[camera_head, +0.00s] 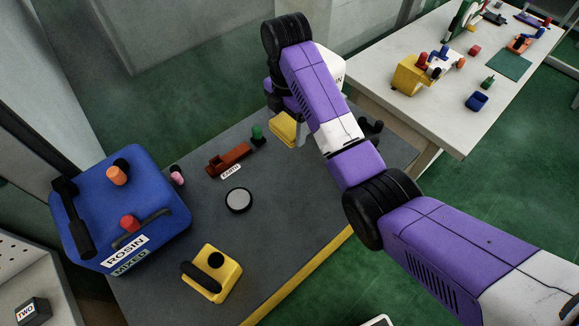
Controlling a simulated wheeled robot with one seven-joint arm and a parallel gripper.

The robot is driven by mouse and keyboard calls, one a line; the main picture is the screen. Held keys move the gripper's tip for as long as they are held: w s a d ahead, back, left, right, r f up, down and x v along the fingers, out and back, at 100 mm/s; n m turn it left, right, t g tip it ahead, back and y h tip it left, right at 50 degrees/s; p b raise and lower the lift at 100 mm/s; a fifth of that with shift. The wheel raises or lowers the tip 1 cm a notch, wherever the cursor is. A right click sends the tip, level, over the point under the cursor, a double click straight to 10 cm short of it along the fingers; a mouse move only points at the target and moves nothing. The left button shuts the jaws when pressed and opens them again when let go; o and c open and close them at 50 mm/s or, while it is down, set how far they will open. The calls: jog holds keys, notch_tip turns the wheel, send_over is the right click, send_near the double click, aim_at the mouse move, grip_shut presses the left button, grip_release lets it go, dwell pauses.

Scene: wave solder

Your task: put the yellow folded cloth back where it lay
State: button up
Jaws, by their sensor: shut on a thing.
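The yellow folded cloth (282,128) shows just below the wrist of my purple and white arm, near the far edge of the dark grey bench top (285,205). My gripper (292,121) is shut on it, with its fingers partly hidden by the cloth and the arm. I cannot tell whether the cloth touches the bench top or hangs a little above it.
A brown fixture (228,160) and a green knob (257,135) stand left of the cloth. A round grey disc (239,200), a yellow block (212,273) and a blue case (125,205) are nearer. A white table (440,105) stands at right.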

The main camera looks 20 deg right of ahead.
jog(key=b, duration=0.5)
send_over(288, 170)
notch_tip(288, 170, down, 13)
jog(key=shift+w+a+f, duration=0.1)
jog(key=shift+f, duration=2.25)
jog(key=shift+f, duration=0.2)
jog(key=o, duration=1.3)
jog(key=shift+c, duration=0.2)
notch_tip(288, 170, up, 12)
jog(key=shift+r+p, duration=0.25)
jog(key=shift+p, duration=0.15)
